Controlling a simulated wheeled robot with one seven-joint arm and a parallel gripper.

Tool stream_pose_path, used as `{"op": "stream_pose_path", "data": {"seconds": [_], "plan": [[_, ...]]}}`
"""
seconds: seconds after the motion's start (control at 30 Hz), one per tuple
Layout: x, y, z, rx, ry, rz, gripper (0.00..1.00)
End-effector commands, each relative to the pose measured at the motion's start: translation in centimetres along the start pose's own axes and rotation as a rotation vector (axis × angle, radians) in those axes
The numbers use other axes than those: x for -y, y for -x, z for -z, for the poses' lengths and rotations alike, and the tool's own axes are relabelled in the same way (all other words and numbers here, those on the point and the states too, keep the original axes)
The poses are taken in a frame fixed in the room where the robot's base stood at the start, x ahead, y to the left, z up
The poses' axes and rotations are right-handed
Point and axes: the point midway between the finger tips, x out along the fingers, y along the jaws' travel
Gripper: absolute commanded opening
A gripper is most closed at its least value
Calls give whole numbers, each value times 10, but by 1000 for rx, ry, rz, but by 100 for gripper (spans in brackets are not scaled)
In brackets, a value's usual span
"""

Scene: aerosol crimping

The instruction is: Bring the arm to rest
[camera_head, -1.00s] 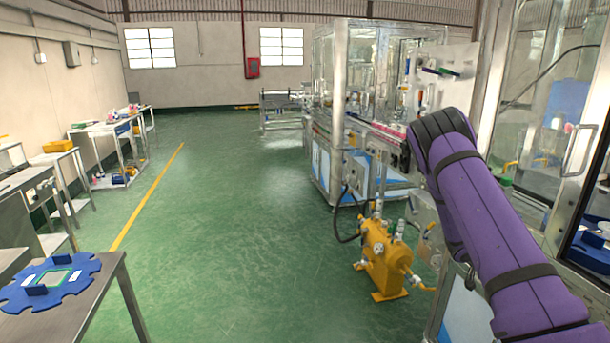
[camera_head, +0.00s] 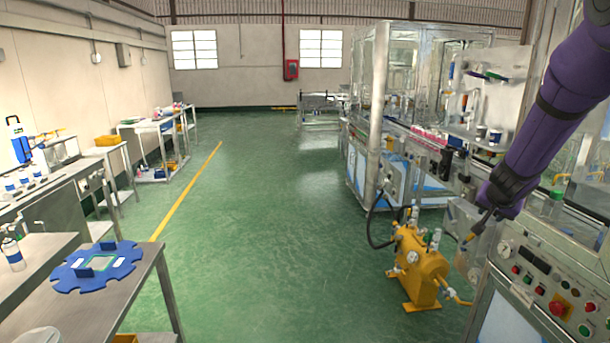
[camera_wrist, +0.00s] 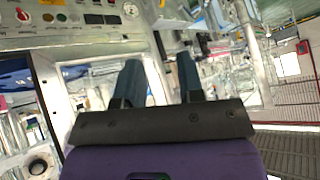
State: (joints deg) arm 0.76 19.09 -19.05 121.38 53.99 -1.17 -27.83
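My purple arm (camera_head: 567,95) reaches down from the upper right corner of the head view. At its lower end is my dark gripper (camera_head: 482,218), in front of the machine and just left of and above the control panel. In the wrist view, the two fingers of my gripper (camera_wrist: 160,78) stand apart with a clear gap between them. Nothing shows between the fingers, so the gripper is open and empty.
A control panel (camera_head: 545,290) with buttons and a red knob is close below the gripper. A yellow pump (camera_head: 420,265) stands on the floor left of it. A blue notched disc (camera_head: 97,267) lies on the left table. The green floor (camera_head: 270,230) between is clear.

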Motion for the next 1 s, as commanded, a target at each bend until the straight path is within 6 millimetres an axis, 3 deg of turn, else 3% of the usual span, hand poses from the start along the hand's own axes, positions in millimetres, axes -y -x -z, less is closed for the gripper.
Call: {"op": "stream_pose_path", "data": {"seconds": [0.2, 0.5, 0.73, 1.0], "plan": [[30, 68, -10, 59, 53, 148, 35], [52, 158, -39, 145, 160, 297, 35], [52, 224, -68, 202, 262, 367, 35], [36, 293, -109, 258, 394, 395, 35]]}}
